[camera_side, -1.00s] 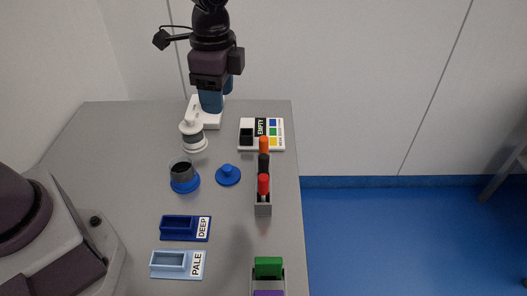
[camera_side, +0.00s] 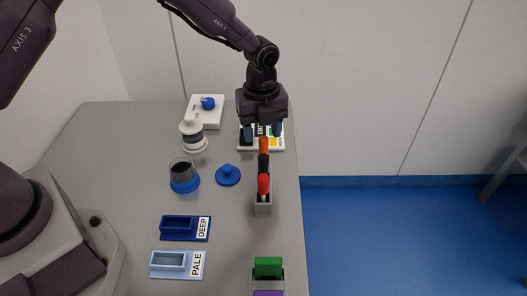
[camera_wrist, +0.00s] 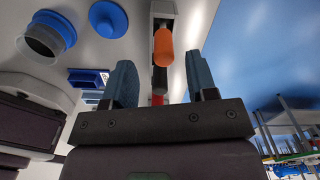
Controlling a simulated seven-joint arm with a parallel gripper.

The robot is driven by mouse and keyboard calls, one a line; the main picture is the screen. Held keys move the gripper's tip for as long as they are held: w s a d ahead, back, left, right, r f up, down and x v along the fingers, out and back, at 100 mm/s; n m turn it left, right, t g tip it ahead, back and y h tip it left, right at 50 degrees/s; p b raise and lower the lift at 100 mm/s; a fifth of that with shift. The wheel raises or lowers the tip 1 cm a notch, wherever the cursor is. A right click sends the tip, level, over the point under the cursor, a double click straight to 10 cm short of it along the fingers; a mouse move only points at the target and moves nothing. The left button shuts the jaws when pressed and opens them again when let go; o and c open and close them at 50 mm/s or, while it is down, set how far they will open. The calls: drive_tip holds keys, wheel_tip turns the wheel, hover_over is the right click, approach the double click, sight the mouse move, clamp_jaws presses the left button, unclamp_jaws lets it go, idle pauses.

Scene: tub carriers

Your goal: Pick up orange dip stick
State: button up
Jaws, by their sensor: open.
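The orange dip stick (camera_side: 263,144) stands in a narrow grey rack (camera_side: 263,210), at the far end of a row with a black stick (camera_side: 263,163) and a red stick (camera_side: 263,184). My gripper (camera_side: 262,132) is open and empty, with its blue fingers pointing down just behind and above the orange stick. In the wrist view the orange stick (camera_wrist: 163,45) shows between and beyond the two fingers of my gripper (camera_wrist: 160,85), apart from both. The black stick (camera_wrist: 160,80) is partly hidden behind it. The lower parts of the sticks are hidden in the rack.
A palette card (camera_side: 247,148) lies under my gripper. A white box with a blue knob (camera_side: 208,103), a white jar (camera_side: 192,136), a dark cup on blue (camera_side: 184,178) and a blue lid (camera_side: 228,175) stand left. DEEP (camera_side: 203,228) and PALE (camera_side: 197,265) trays lie nearer. A green block (camera_side: 268,267) is at front.

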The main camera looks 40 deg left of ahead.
sight(264, 149)
drive_tip(key=shift+w+d+f, duration=0.1)
drive_tip(key=shift+f, duration=1.4)
drive_tip(key=shift+w+f, duration=0.1)
drive_tip(key=shift+f, duration=1.4)
clamp_jaws()
